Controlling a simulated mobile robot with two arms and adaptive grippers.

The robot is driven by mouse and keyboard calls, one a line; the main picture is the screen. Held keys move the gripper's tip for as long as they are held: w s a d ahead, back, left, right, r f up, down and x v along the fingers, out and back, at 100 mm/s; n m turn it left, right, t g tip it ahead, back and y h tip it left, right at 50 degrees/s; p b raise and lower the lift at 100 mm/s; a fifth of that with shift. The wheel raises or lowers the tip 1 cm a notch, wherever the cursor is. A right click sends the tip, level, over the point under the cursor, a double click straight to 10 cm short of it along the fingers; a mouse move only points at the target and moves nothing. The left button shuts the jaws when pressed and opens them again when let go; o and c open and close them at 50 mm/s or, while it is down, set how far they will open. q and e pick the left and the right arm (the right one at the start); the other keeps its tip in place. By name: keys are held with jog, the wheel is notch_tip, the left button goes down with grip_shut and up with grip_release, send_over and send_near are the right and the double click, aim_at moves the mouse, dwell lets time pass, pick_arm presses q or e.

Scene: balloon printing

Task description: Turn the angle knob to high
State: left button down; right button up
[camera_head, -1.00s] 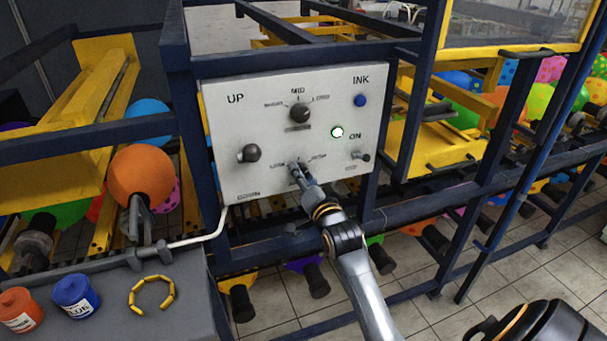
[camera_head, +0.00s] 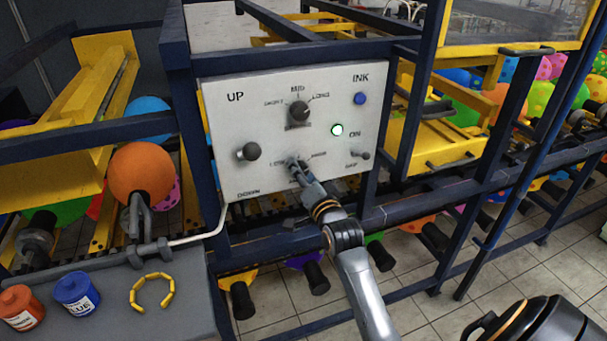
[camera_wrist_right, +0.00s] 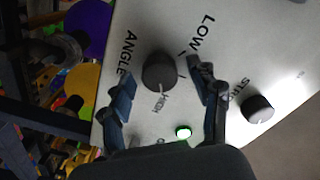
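The angle knob (camera_wrist_right: 158,70) is a dark round knob on the white control panel (camera_head: 225,120), marked ANGLE, LOW and HIGH in the right wrist view. Where its pointer stands is not clear. My right gripper (camera_wrist_right: 162,77) is open, with one finger on each side of the knob and gaps between fingers and knob. In the head view my right gripper (camera_head: 295,167) is at the lower middle of the panel and mostly hides the angle knob. My left gripper is not in view.
Above is the stroke knob (camera_head: 299,111), also in the wrist view (camera_wrist_right: 257,108). A lit lamp (camera_head: 337,130), a blue INK button (camera_head: 360,99), an ON/STOP switch (camera_head: 360,155) and an UP/DOWN lever (camera_head: 249,152) share the panel. Blue frame bars (camera_head: 180,90) surround it.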

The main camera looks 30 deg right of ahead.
jog(key=v, duration=1.2)
jog(key=shift+f, duration=0.1)
